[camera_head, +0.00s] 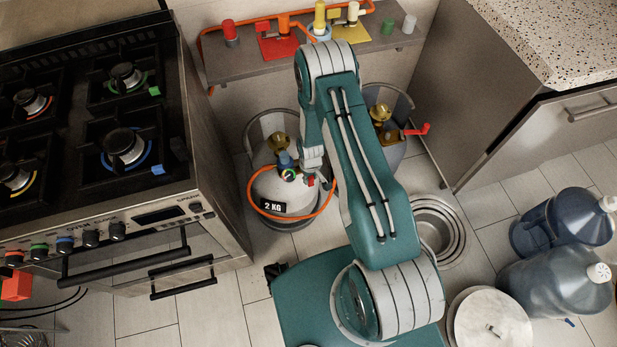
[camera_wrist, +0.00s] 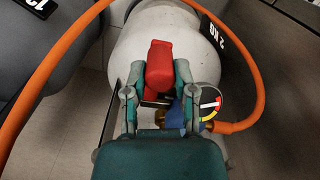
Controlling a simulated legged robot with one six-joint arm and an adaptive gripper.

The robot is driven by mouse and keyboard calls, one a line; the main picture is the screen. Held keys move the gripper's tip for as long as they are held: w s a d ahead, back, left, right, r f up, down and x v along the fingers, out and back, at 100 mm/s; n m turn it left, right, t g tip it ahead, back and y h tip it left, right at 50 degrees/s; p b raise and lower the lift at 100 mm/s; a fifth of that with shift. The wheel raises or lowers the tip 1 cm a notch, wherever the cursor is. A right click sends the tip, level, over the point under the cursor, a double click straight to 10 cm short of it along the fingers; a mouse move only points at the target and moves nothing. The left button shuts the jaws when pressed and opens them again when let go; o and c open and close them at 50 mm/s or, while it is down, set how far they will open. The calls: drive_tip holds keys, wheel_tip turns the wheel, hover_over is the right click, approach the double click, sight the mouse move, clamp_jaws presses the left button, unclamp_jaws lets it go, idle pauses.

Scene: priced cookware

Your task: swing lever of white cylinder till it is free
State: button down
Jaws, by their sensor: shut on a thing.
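The white cylinder (camera_head: 270,186) stands on the floor right of the stove, with a "2 KG" label; it also fills the middle of the wrist view (camera_wrist: 206,60). Its red lever (camera_wrist: 160,66) sits between the two fingers of my gripper (camera_wrist: 156,84), which is shut on it. In the head view my gripper (camera_head: 319,180) is at the cylinder's right side, partly hidden by my arm. Beside the lever is a blue and brass regulator (camera_wrist: 190,112) with a round gauge (camera_wrist: 209,103). An orange hose (camera_wrist: 259,75) runs from it.
A grey cylinder (camera_head: 392,155) with a red handle (camera_head: 418,130) stands to the right, partly behind my arm. The stove (camera_head: 210,215) is close on the left. A shelf (camera_head: 250,67) with coloured fittings is behind. Metal bowls (camera_head: 447,232) and water bottles (camera_head: 556,272) stand at right.

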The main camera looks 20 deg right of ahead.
drive_tip(key=w+d+n, duration=0.6)
drive_tip(key=d+n, duration=0.2)
drive_tip(key=n, duration=0.5)
drive_tip(key=shift+n, duration=0.3)
drive_tip(key=shift+w+f, duration=0.1)
idle(0.4)
drive_tip(key=shift+c, duration=2.1)
unclamp_jaws()
drive_tip(key=shift+w, duration=0.1)
